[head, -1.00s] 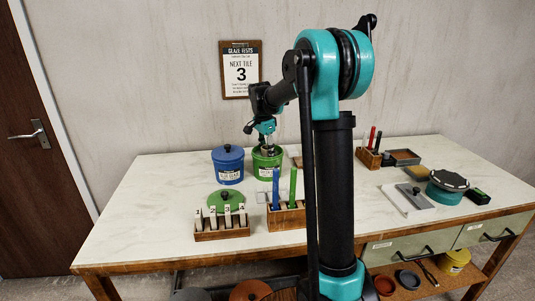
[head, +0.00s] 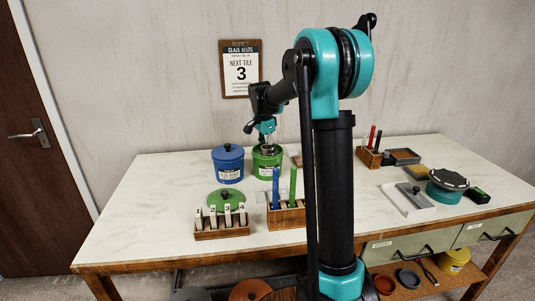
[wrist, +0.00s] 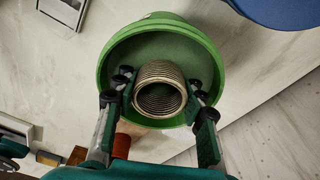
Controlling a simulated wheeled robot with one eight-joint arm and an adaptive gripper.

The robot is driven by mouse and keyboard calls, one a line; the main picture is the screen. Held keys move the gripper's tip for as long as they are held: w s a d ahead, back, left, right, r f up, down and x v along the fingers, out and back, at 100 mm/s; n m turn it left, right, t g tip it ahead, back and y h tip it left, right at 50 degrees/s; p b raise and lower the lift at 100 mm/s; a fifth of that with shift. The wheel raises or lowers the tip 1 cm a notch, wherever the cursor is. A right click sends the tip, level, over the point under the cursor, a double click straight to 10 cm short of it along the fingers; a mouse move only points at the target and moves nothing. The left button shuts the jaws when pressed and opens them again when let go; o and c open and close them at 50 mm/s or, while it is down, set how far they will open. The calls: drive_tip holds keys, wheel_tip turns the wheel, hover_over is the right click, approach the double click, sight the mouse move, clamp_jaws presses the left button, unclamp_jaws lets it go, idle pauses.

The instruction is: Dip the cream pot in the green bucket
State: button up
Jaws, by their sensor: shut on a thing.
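The green bucket (head: 267,164) stands open at the back of the table, beside the lidded blue bucket. In the wrist view the green bucket (wrist: 208,50) shows its round rim and green inside. My gripper (head: 267,143) points down at the bucket's mouth. In the wrist view my gripper (wrist: 160,98) is shut on the cream pot (wrist: 160,88), a ribbed round pot with its opening towards the camera. The pot lies within the outline of the bucket's rim. How deep it sits, and whether it touches the glaze, I cannot tell.
The blue bucket (head: 228,165) stands close on the left. A green lid (head: 225,200), a wooden rack of numbered tiles (head: 222,228) and a wooden holder (head: 286,216) with blue and green sticks stand in front. The table's left side is clear.

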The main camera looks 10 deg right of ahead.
idle(0.6)
drive_tip(key=shift+r, duration=3.4)
drive_tip(key=shift+r, duration=0.15)
wheel_tip(320, 180, up, 3)
drive_tip(key=shift+f, duration=0.15)
